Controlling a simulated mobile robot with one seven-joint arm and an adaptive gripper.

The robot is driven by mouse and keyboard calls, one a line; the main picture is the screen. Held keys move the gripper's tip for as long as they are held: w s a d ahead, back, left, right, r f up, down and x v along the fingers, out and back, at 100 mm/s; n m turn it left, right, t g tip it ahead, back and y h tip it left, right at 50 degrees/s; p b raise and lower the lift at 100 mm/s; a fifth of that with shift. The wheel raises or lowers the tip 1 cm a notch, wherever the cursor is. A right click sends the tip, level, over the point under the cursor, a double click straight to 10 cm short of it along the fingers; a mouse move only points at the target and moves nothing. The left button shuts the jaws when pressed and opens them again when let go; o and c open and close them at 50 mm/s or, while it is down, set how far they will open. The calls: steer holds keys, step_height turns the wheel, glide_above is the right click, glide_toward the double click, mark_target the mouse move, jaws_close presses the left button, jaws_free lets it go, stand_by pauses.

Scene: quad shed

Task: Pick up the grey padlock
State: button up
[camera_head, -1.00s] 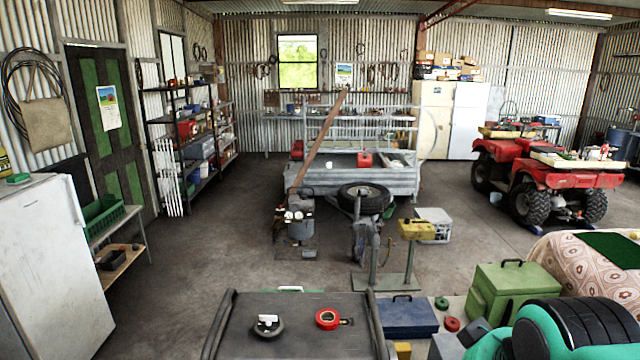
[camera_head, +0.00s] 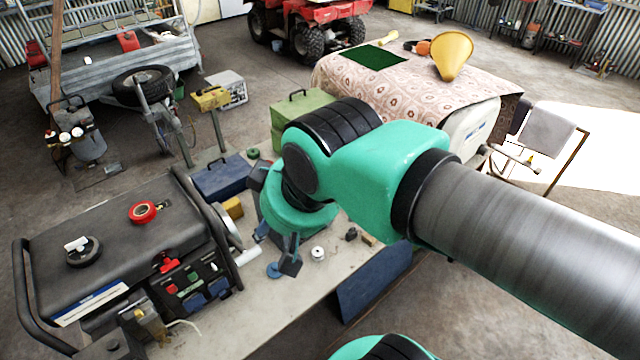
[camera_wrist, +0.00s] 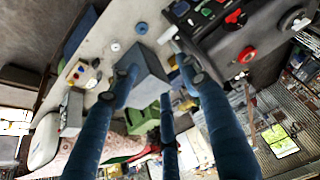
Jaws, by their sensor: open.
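I cannot surely pick out the grey padlock. A small dark grey thing (camera_head: 351,234) lies on the light bench (camera_head: 300,285), right of my gripper in the head view, but it is too small to identify. My gripper (camera_head: 275,252) points down over the bench, right of the generator. In the wrist view my gripper (camera_wrist: 160,82) has its blue fingers spread apart, with nothing held. A grey box (camera_wrist: 148,78) shows between and beyond the fingers; I cannot tell its distance. My gripper and arm hide part of the bench in the head view.
The black generator (camera_head: 120,235) bears a red tape roll (camera_head: 143,212) and a black roll (camera_head: 83,252). A blue toolbox (camera_head: 222,180), yellow block (camera_head: 232,207), green box (camera_head: 300,108), white roll (camera_head: 318,253) and blue disc (camera_head: 273,270) are near my gripper.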

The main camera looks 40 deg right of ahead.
steer(key=shift+r, duration=0.1)
step_height(320, 180, up, 5)
steer(key=w+d+r+n+g+h+b, duration=0.1)
steer(key=w+d+r+n+g, duration=0.25)
steer(key=w+d+n, duration=0.7)
steer(key=w+d+f+n+g+b, duration=0.1)
steer(key=w+d+n, duration=0.2)
steer(key=d, duration=0.7)
steer(key=w+d+f+n+y, duration=0.1)
steer(key=w+d+f+n, duration=0.15)
steer(key=d, duration=0.85)
steer(key=w+d+f+n+g+b, duration=0.1)
steer(key=w+d+n, duration=0.2)
steer(key=d, duration=0.7)
step_height(320, 180, down, 35)
steer(key=shift+f, duration=0.15)
steer(key=shift+a, duration=0.1)
steer(key=shift+f, duration=0.15)
steer(key=shift+f+b, duration=0.85)
steer(key=shift+f, duration=3.3)
